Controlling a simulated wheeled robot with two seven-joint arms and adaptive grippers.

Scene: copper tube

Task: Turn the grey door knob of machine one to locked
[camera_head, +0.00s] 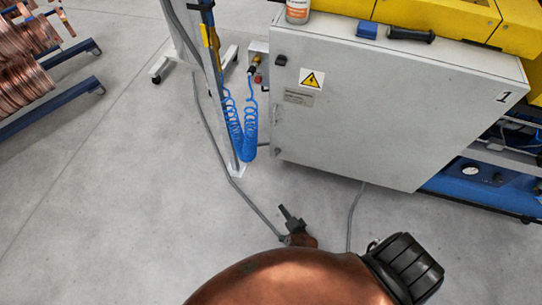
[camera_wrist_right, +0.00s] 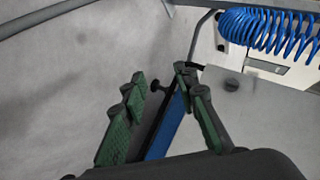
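Machine one's grey cabinet (camera_head: 390,105) stands at the upper right in the head view, its door closed and a "1" label at its right corner. A thin handle-like part shows at the door's left edge; I cannot tell from the head view which fitting is the knob. In the right wrist view a small round grey knob (camera_wrist_right: 232,85) sits on the pale panel, right of the fingers. My right gripper (camera_head: 290,220) is below the cabinet's lower left corner, apart from it. In the wrist view its green-padded fingers (camera_wrist_right: 162,82) are spread and empty. My left gripper is out of view.
A blue coiled air hose (camera_head: 237,130) hangs on a stand left of the cabinet; it also shows in the wrist view (camera_wrist_right: 268,28). Cables lie on the floor. Copper coils (camera_head: 25,85) are at far left.

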